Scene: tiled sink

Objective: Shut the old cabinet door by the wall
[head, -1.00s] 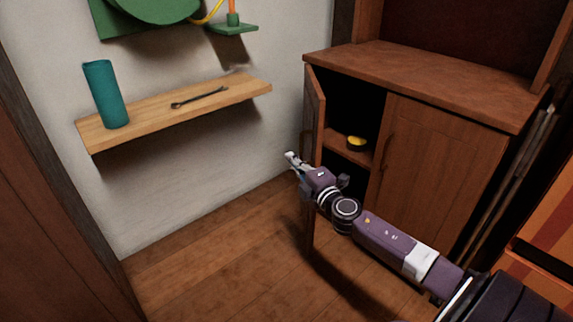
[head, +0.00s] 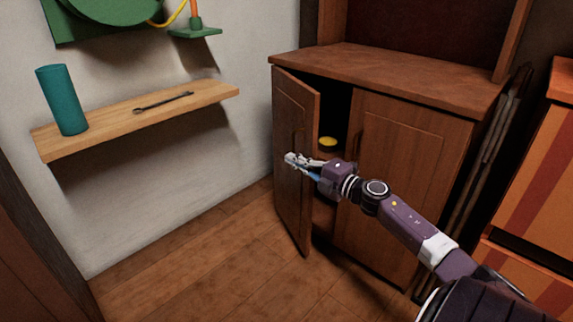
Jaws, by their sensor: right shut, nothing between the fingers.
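The old wooden cabinet (head: 400,180) stands against the back wall. Its left door (head: 292,120), hinged on the wall side, is partly open, with a dark gap between it and the shut right door (head: 405,170). I cannot tell whether the fingertips touch the door. My right arm reaches in from the lower right and hides part of the opening. My left gripper is not in view.
A yellow-topped item (head: 327,142) sits inside the cabinet. A wall shelf (head: 140,118) holds a teal cylinder (head: 62,100) and a wrench (head: 163,101). An orange striped cabinet (head: 540,190) is at the right. The floor (head: 215,260) at front left is clear.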

